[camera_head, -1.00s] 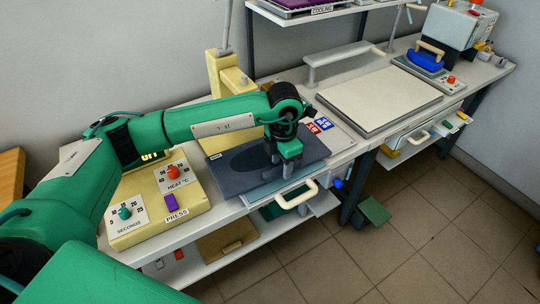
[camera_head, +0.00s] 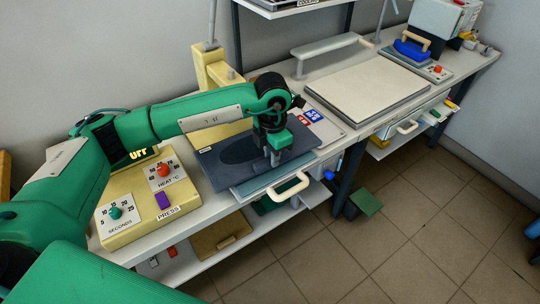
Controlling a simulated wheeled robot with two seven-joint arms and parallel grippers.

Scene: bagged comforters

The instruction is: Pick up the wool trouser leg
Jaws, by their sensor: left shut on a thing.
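My left gripper (camera_head: 275,158) points down over the right part of the cloth. It is shut on the cloth near its front right edge; the fingertips are small and the exact pinch is hard to see. The cloth looks flat, with no clear lift. My right gripper is out of view.
A yellow control box (camera_head: 140,205) with dials stands at the left of the bench. A pale board (camera_head: 367,90) and a blue iron (camera_head: 412,51) are farther right. A cream handle (camera_head: 288,188) juts from the front.

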